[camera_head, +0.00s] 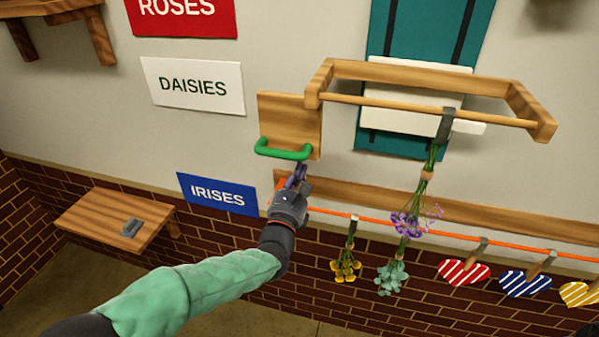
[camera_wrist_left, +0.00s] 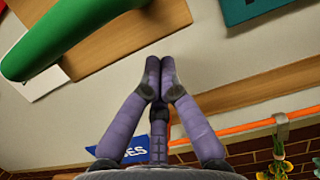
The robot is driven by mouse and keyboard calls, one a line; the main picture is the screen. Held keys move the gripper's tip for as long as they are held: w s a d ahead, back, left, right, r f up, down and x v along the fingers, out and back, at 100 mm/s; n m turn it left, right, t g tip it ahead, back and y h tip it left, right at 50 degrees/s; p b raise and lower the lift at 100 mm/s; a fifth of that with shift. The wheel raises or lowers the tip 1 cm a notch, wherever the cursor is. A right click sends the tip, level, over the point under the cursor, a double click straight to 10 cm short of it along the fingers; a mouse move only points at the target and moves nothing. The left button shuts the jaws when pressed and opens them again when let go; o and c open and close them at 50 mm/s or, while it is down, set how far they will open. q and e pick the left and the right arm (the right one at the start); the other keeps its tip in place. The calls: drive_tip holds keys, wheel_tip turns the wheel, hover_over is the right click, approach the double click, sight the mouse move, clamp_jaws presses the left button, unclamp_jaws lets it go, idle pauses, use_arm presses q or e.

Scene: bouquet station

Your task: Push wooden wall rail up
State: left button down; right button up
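The wooden wall rail (camera_head: 430,108) is a frame with a round rod, standing out from the wall at upper right in the head view. At its left end is a wooden plate (camera_head: 290,112) with a green handle (camera_head: 284,152) at its lower edge. The handle also fills the upper left of the left wrist view (camera_wrist_left: 48,38). A purple flower bunch (camera_head: 418,218) hangs head down from the rod by a grey clip. My left gripper (camera_head: 300,170) is just below the handle's right end, fingertips together, with nothing seen between them (camera_wrist_left: 160,68). My right gripper is not in view.
An orange line (camera_head: 350,216) runs along the wall with yellow flowers (camera_head: 345,268), pale green foliage (camera_head: 391,277) and striped hearts (camera_head: 464,272) hanging from it. A wooden shelf (camera_head: 100,222) bearing a grey clip is at lower left. A blue IRISES sign (camera_head: 217,194) is left of my gripper.

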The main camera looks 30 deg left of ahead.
use_arm(q)
wheel_tip(320, 180, up, 7)
drive_tip(key=b, duration=0.4)
drive_tip(key=shift+r+b, duration=0.2)
drive_tip(key=shift+b, duration=0.1)
wheel_tip(320, 180, up, 6)
drive_tip(key=shift+f, duration=0.25)
wheel_tip(320, 180, up, 27)
drive_tip(key=p, duration=1.3)
hover_over(301, 120)
drive_tip(key=s, duration=0.2)
drive_tip(key=shift+w+d, duration=0.1)
drive_tip(key=shift+d, duration=0.15)
